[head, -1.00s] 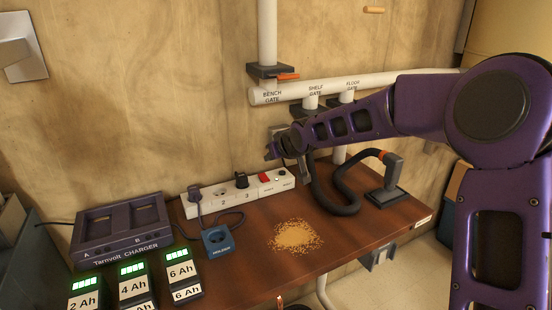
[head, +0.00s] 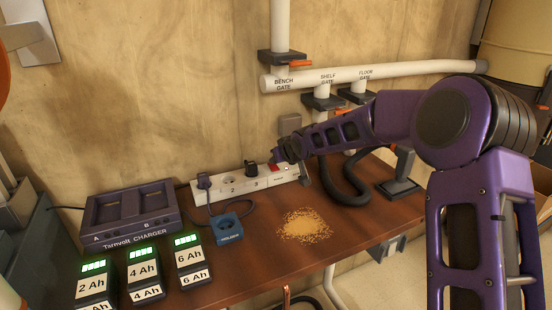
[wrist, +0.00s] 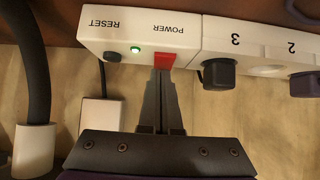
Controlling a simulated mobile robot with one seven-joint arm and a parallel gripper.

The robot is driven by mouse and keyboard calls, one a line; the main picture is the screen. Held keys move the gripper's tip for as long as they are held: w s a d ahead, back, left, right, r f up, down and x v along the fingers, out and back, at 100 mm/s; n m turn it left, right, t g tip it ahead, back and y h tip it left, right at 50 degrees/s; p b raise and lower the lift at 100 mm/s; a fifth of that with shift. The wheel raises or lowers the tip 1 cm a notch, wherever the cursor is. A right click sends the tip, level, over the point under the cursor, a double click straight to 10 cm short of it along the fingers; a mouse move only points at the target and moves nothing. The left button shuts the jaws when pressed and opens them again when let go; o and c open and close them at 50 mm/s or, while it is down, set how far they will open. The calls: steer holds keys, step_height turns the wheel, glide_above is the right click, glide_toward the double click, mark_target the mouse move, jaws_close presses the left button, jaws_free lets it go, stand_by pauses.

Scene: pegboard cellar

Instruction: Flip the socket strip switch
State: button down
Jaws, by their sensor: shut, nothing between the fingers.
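The white socket strip (head: 222,188) lies along the back of the bench against the wall. In the wrist view its end (wrist: 187,35) appears upside down, with a red POWER switch (wrist: 165,61), a lit green lamp (wrist: 135,49) and a black RESET button (wrist: 112,57). My gripper (wrist: 161,76) is shut and empty, its fingertips right at the near edge of the red switch. Whether they press on it I cannot tell. In the head view my gripper (head: 277,164) is low over the strip's right part and hides most of the switch.
Dark plugs (head: 251,170) sit in the strip. A blue HOLDER box (head: 227,229), sawdust (head: 305,225), a charger (head: 130,215) and several battery packs stand in front and left. A black hose (head: 345,185) lies right of the gripper. White pipes (head: 370,76) run above.

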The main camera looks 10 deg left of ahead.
steer(key=shift+a+r+p, duration=0.15)
steer(key=shift+p, duration=0.4)
steer(key=shift+f+b, duration=0.3)
steer(key=shift+b, duration=0.15)
steer(key=shift+w+r, duration=0.1)
steer(key=shift+w+a+r+p, duration=0.2)
steer(key=shift+w+a+p, duration=0.2)
steer(key=shift+w, duration=0.15)
steer(key=shift+r, duration=0.1)
